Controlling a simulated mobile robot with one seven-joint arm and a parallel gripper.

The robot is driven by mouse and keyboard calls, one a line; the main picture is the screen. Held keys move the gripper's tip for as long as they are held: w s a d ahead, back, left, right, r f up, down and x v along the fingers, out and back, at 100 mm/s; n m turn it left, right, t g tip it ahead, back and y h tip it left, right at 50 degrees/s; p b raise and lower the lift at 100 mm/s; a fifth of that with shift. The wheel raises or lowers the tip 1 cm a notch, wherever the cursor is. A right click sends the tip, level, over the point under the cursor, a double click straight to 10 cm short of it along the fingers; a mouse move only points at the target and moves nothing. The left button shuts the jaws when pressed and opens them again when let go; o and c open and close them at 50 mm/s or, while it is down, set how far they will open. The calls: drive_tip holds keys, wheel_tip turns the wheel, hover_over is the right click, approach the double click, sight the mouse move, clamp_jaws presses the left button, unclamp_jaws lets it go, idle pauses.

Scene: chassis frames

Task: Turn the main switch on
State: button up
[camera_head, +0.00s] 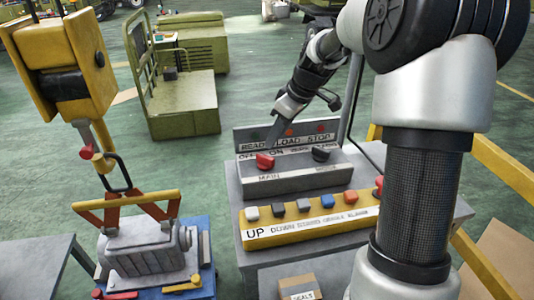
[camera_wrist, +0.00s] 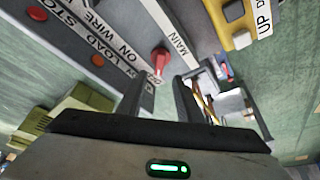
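In the wrist view the red knob (camera_wrist: 160,62) is just ahead of the gap between my two fingers. My gripper (camera_head: 279,138) reaches down from behind the box, close to the knob. In the wrist view my gripper (camera_wrist: 158,84) is open, its dark fingers apart with nothing between them. I cannot tell whether a fingertip touches the knob.
An upright panel with lamps (camera_head: 320,127) stands behind. A yellow button strip (camera_head: 310,217) lies in front. At left, a yellow hoist hook (camera_head: 104,160) hangs over a grey machine part (camera_head: 148,251).

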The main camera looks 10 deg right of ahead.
sight(266, 156)
drive_tip(key=x, duration=0.8)
drive_tip(key=shift+w+f, duration=0.1)
drive_tip(key=shift+f, duration=0.15)
clamp_jaws()
